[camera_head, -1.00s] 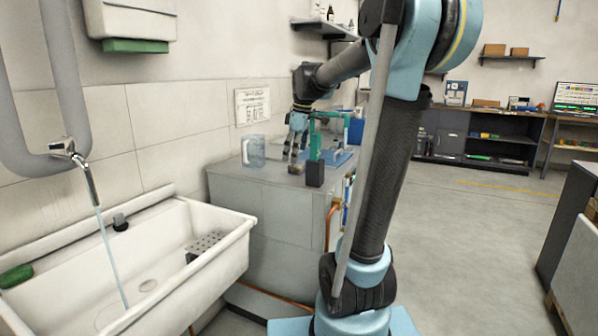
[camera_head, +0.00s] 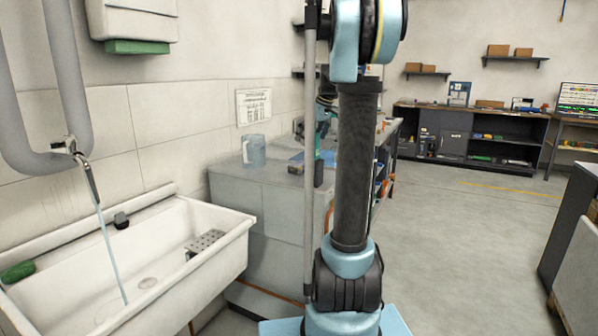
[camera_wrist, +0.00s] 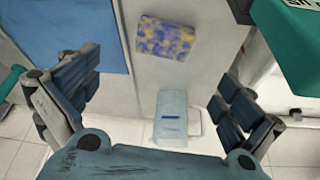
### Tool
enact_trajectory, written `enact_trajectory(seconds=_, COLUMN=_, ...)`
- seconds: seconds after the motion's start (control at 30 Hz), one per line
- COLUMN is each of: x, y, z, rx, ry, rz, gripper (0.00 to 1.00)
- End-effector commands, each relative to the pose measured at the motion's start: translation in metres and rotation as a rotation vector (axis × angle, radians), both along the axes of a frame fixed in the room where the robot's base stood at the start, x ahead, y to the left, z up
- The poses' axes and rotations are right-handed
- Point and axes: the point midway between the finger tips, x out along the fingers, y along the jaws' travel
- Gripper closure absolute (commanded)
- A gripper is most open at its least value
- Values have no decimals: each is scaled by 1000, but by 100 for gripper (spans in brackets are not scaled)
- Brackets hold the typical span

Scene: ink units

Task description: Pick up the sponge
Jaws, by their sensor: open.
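A block speckled yellow and blue-purple, which looks like the sponge (camera_wrist: 166,38), lies on the light grey surface in the wrist view. My gripper (camera_wrist: 155,82) is open and empty, with one dark finger at each side of the picture. The sponge shows beyond the fingertips, between the two sides and apart from them. In the head view my arm hides most of the gripper and I cannot make out the sponge.
A clear jug (camera_head: 254,151) stands on the grey bench (camera_head: 262,178); it also shows in the wrist view (camera_wrist: 172,118). A blue sheet (camera_wrist: 65,32) lies left of the sponge, and a teal object (camera_wrist: 290,40) is at right. A white sink (camera_head: 170,255) with running water is nearer.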

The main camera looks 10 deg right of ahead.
Motion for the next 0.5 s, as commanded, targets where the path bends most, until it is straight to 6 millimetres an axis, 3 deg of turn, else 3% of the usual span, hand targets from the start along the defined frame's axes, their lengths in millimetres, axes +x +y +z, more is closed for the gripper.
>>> enact_trajectory(seconds=0.3, x=15, y=15, z=-51, rx=-1, ry=-1, rz=1, gripper=0)
enact_trajectory(seconds=0.5, x=20, y=20, z=-68, rx=-1, ry=-1, rz=2, gripper=0)
